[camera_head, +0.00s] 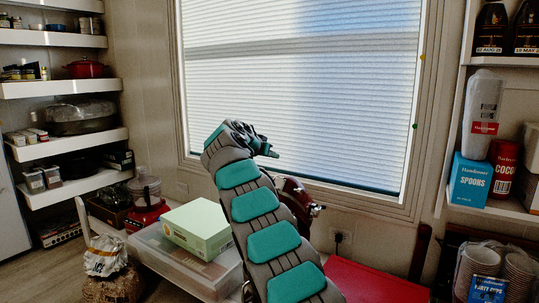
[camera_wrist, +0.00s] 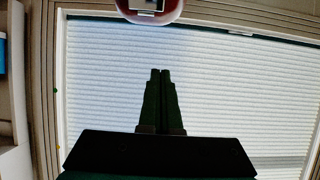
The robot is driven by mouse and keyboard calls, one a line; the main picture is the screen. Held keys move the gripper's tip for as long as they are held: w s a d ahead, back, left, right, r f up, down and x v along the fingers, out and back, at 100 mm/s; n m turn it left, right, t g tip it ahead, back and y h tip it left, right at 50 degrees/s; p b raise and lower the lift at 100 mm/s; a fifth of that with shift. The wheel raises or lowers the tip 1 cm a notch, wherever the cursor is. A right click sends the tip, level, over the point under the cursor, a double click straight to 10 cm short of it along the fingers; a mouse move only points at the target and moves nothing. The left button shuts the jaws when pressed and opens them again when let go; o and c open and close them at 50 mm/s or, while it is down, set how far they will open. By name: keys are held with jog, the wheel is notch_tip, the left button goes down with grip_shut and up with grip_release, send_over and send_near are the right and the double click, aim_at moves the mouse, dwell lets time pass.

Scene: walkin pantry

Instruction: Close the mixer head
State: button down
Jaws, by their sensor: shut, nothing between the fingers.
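The red mixer (camera_head: 303,197) stands below the window and is largely hidden behind my arm in the head view. Only its red and metallic end shows, to the right of my arm, so I cannot tell how far its head is tilted. My gripper (camera_head: 270,151) is above the mixer, in front of the window blind. In the wrist view my gripper (camera_wrist: 160,72) is shut and empty, its two dark fingers together. A rounded red part with a pale plate (camera_wrist: 150,10), apparently the mixer, shows at the top edge, apart from the fingertips.
A pale green box (camera_head: 197,228) on a clear plastic bin (camera_head: 170,262) lies left of my arm. A red food processor (camera_head: 146,215) stands farther left. A red flat surface (camera_head: 370,285) is at the lower right. Shelves with a blue spoons box (camera_head: 468,181) stand at right.

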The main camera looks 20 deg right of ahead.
aim_at(277, 176)
jog(key=p+x, duration=0.1)
jog(key=x, duration=0.4)
jog(key=shift+w+d, duration=0.1)
jog(key=shift+w+d+f+p, duration=0.35)
jog(key=shift+w+d+p, duration=0.05)
jog(key=shift+d+p, duration=0.1)
jog(key=shift+f, duration=0.1)
jog(key=shift+s+a, duration=0.2)
jog(key=shift+a, duration=0.1)
jog(key=shift+s+a+f+b, duration=0.25)
jog(key=shift+s+f+b, duration=0.1)
jog(key=shift+f+b, duration=0.2)
jog(key=shift+s+a+f, duration=0.15)
jog(key=shift+a+f, duration=0.25)
jog(key=shift+s+a+f, duration=0.1)
jog(key=shift+s+f, duration=0.1)
jog(key=shift+f, duration=0.1)
jog(key=shift+a, duration=0.1)
jog(key=shift+s+a+f, duration=0.1)
jog(key=shift+f, duration=0.05)
